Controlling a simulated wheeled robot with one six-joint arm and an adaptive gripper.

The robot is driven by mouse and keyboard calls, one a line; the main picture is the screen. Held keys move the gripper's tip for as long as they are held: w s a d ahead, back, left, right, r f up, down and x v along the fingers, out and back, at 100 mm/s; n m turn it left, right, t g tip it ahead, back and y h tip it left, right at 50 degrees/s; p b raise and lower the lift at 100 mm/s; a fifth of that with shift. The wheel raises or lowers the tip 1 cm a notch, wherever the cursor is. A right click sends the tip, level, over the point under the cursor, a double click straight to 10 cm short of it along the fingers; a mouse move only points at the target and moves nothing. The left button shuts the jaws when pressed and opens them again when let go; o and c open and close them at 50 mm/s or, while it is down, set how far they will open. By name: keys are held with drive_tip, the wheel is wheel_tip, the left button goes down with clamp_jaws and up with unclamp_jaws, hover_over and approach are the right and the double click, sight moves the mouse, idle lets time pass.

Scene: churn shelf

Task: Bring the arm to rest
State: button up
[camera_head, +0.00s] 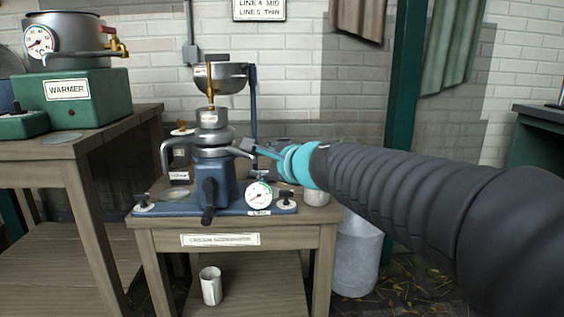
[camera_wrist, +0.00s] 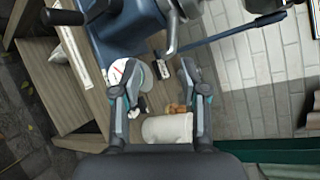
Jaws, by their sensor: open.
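My arm reaches in from the right in the head view, dark and ribbed with a teal ring near its end. My gripper (camera_head: 256,150) is beside the right side of the blue machine (camera_head: 225,190) on the wooden stand. In the wrist view my gripper (camera_wrist: 156,72) shows two separated fingers with nothing held between them. The blue machine (camera_wrist: 125,30) lies just beyond the fingertips. A white cup (camera_wrist: 168,128) with brownish lumps by it is close below the fingers. Whether the fingers touch the machine is hard to tell.
A white cup (camera_head: 316,197) stands at the stand's right end, and another (camera_head: 211,286) on its lower shelf. A round gauge (camera_head: 258,194) is on the machine's front. A green warmer (camera_head: 80,100) with a pot stands left. A metal can (camera_head: 356,250) is on the floor.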

drive_tip(key=s+d+f+n+g+h+p, duration=0.1)
drive_tip(key=s+d+f+n+g, duration=0.15)
drive_tip(key=s+f+n, duration=0.35)
drive_tip(key=s+d+f+n+g+h+p, duration=0.1)
drive_tip(key=s+d+f+n+g, duration=0.15)
drive_tip(key=s+f+n, duration=0.4)
drive_tip(key=s+d+n+g+h+p, duration=0.1)
drive_tip(key=s+d+n+h+p, duration=0.3)
drive_tip(key=s+d, duration=1.2)
drive_tip(key=h+p, duration=0.2)
drive_tip(key=p, duration=0.1)
drive_tip(key=shift+s+d+r+g+h, duration=0.15)
drive_tip(key=shift+s+d+g+h, duration=0.15)
drive_tip(key=shift+s+d, duration=0.1)
